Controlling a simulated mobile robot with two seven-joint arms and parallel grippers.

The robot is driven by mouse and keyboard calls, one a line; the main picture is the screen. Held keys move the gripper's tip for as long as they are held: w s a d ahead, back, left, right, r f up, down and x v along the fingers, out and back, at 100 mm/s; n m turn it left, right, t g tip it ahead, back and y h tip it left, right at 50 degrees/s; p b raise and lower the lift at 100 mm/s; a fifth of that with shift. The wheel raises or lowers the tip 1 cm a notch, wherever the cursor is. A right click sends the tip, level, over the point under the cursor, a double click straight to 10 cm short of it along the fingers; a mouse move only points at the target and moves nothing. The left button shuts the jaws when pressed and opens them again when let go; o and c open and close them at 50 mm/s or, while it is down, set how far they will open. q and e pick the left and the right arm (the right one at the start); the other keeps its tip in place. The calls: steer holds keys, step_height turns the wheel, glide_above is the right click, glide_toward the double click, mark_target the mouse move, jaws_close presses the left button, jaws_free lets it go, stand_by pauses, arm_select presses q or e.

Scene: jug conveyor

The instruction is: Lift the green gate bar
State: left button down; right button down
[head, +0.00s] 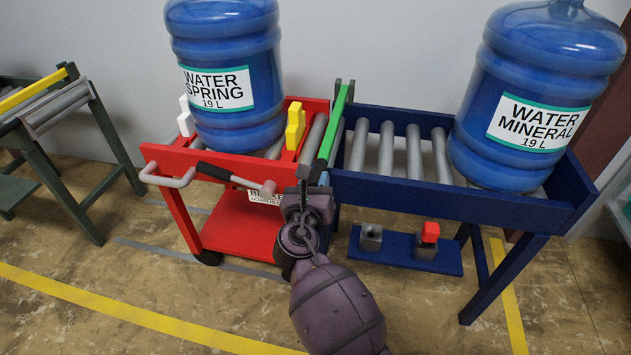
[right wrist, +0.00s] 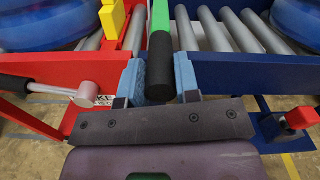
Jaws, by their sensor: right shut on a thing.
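The green gate bar (head: 335,125) lies across the seam between the red cart and the blue roller conveyor, running from the back edge to the front. Its green length also shows at the top of the right wrist view (right wrist: 159,18), with a black grip (right wrist: 160,62) at its near end. My right gripper (head: 316,181) is at the front end of the bar. In the right wrist view its blue-padded fingers (right wrist: 160,80) stand on both sides of the black grip, shut on it. My left gripper is not in view.
A blue Water Spring jug (head: 222,95) stands on the red cart (head: 180,218), near yellow (head: 295,126) and white (head: 186,117) blocks. A Water Mineral jug (head: 540,100) stands on the right of the blue conveyor (head: 430,200). The rollers between bar and Mineral jug are clear.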

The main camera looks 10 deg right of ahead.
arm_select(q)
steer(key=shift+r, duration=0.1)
arm_select(e)
steer(key=shift+r, duration=0.15)
